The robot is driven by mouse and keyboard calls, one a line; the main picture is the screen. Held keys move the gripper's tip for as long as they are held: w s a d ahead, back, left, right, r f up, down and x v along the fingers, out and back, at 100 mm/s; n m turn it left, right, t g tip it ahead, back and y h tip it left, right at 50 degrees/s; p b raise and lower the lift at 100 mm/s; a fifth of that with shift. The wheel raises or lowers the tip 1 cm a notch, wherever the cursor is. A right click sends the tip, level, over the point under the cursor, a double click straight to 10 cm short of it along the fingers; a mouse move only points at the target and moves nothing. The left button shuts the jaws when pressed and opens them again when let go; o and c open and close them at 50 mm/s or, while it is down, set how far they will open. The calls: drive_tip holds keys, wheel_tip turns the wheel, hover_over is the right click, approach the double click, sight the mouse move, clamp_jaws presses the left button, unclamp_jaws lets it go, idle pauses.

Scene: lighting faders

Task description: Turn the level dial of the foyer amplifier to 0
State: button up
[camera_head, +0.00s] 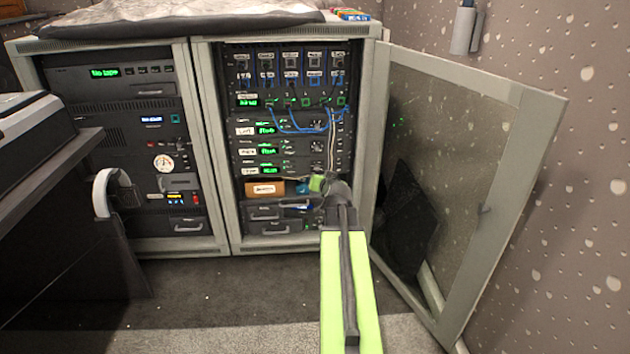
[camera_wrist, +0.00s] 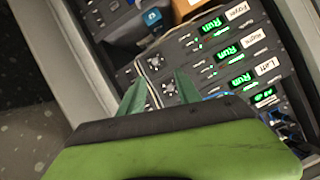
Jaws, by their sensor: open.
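The foyer amplifier (camera_head: 247,171) is the lowest of three dark units with green displays in the open right rack. In the wrist view, the foyer amplifier (camera_wrist: 237,12) shows at the top with its label and a green "Run" display. A round dial (camera_wrist: 153,63) with pale marks lies at its left end; its setting is too small to read. My gripper (camera_wrist: 158,76) is open, its green fingers apart before the dials, with pale cables showing between them. In the head view my gripper (camera_head: 317,183) is in front of the lower right of the rack and hides part of it.
The rack's glass door (camera_head: 450,170) stands open on the right. Blue patch cables (camera_head: 295,130) and pale cables (camera_head: 331,140) hang before the units. Drawers (camera_head: 275,227) lie below. A dark desk (camera_head: 50,220) stands at the left; the floor before the rack is clear.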

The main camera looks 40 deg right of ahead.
sight(318, 168)
drive_tip(key=shift+h, duration=0.3)
drive_tip(key=b+x, duration=0.2)
drive_tip(key=x, duration=0.3)
drive_tip(key=d+b+x, duration=0.1)
drive_tip(key=b+x, duration=0.1)
drive_tip(key=x, duration=0.4)
drive_tip(key=b+x, duration=0.2)
drive_tip(key=x, duration=0.4)
drive_tip(key=shift+s+d+r, duration=0.15)
drive_tip(key=shift+s+d, duration=0.1)
drive_tip(key=shift+d, duration=0.05)
